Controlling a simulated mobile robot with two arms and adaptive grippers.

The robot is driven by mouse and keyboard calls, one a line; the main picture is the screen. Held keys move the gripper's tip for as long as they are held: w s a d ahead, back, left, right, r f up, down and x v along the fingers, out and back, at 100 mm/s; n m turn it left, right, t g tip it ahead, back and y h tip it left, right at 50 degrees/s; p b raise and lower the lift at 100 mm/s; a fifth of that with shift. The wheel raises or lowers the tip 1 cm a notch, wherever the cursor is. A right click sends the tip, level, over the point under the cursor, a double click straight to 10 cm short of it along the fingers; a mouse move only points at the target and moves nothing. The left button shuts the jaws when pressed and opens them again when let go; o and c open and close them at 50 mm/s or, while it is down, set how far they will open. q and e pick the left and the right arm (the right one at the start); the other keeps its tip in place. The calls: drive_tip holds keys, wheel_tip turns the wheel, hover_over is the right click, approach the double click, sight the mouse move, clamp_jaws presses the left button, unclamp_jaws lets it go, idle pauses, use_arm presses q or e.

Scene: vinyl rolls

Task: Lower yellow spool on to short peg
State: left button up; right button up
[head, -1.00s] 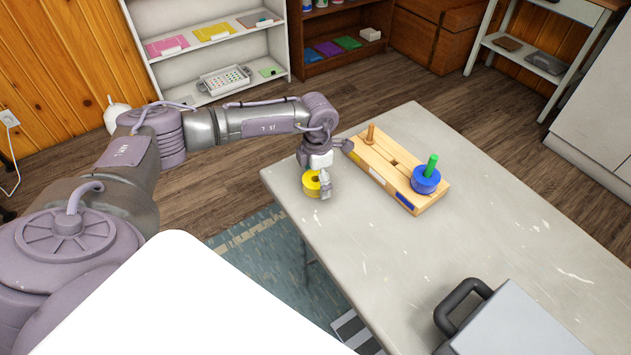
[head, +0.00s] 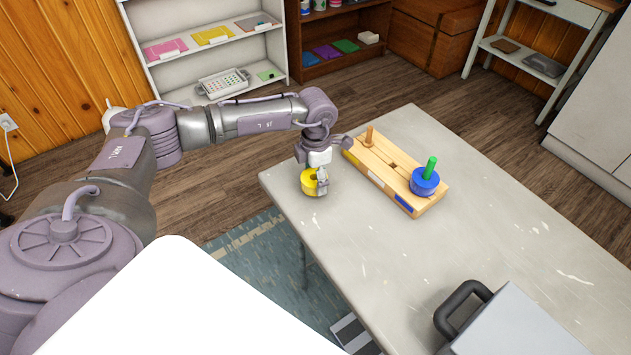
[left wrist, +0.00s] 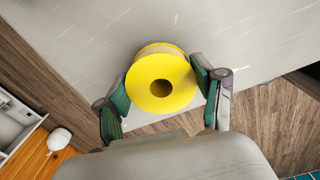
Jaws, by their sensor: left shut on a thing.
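My left gripper (head: 318,183) is shut on the yellow spool (head: 309,187), near the table's left corner. In the left wrist view the spool (left wrist: 163,82) sits between the green finger pads, its round face and centre hole toward the camera. I cannot tell for sure whether it touches the table. The wooden peg rack (head: 385,163) lies to the right of the gripper. A short bare wooden peg (head: 369,136) stands at its far left end. My right gripper is not in view.
The grey table (head: 480,230) is mostly clear in the middle. A grey case with a dark handle (head: 461,305) stands at its front right. Shelves (head: 215,55) with coloured sheets stand behind, beyond the floor.

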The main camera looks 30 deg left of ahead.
use_arm(q)
drive_tip(key=r, duration=0.1)
drive_tip(key=d+r, duration=0.1)
drive_tip(key=r, duration=0.1)
drive_tip(key=shift+w+d, duration=0.15)
drive_tip(key=shift+d, duration=0.05)
drive_tip(key=w+d+r+b, duration=0.2)
drive_tip(key=d+r, duration=0.4)
drive_tip(key=d, duration=0.4)
drive_tip(key=shift+r, duration=0.15)
drive_tip(key=o, duration=0.5)
drive_tip(key=shift+c, duration=0.2)
clamp_jaws()
